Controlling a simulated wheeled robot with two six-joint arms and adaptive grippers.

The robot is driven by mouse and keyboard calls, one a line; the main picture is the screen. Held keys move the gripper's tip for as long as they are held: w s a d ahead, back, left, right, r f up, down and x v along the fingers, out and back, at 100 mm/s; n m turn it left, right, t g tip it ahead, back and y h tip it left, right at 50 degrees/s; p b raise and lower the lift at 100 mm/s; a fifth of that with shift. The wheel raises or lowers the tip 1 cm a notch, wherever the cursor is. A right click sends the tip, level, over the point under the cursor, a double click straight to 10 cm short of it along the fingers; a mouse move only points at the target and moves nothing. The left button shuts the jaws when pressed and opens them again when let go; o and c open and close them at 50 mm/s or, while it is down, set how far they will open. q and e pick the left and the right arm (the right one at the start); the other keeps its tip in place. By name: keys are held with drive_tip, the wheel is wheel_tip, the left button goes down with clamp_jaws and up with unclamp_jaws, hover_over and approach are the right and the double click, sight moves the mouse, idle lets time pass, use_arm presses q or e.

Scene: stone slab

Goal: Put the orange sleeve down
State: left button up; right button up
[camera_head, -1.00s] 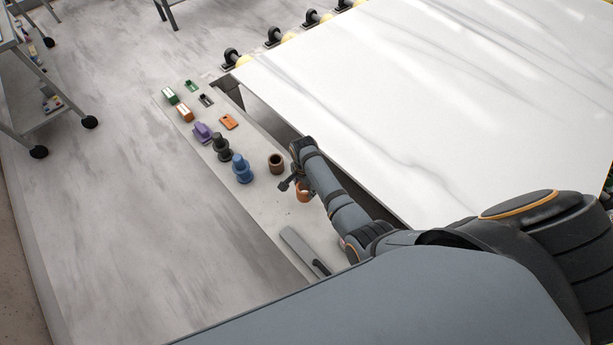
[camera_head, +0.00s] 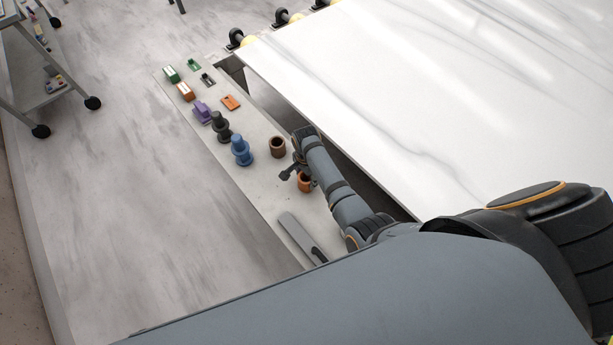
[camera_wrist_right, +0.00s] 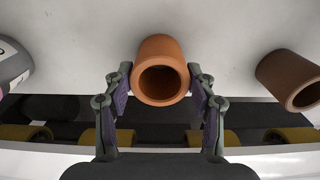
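The orange sleeve (camera_head: 305,184) is a short hollow cylinder, upright on the grey shelf strip and partly hidden by my right arm. In the right wrist view the orange sleeve (camera_wrist_right: 160,72) is between the fingers of my right gripper (camera_wrist_right: 160,88), its open end facing the camera. In the head view my right gripper (camera_head: 296,174) is low over the shelf. My left gripper is not in view.
A brown sleeve (camera_head: 278,147) stands close by, with a blue stepped piece (camera_head: 241,150) and a dark one (camera_head: 221,126) farther left. A grey flat tool (camera_head: 296,234) lies nearer me. The white slab (camera_head: 440,110) borders the shelf (camera_head: 262,190) on the right.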

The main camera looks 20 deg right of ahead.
drive_tip(key=shift+o, duration=2.3)
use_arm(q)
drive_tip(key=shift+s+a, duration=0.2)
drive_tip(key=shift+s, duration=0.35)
use_arm(e)
drive_tip(key=shift+d, duration=0.1)
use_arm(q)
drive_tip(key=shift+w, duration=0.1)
use_arm(e)
drive_tip(key=shift+r, duration=0.15)
drive_tip(key=shift+w+r, duration=0.1)
drive_tip(key=shift+r, duration=0.25)
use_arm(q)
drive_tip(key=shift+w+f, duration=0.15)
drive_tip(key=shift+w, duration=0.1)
use_arm(e)
wheel_tip(320, 180, up, 11)
drive_tip(key=shift+r, duration=0.15)
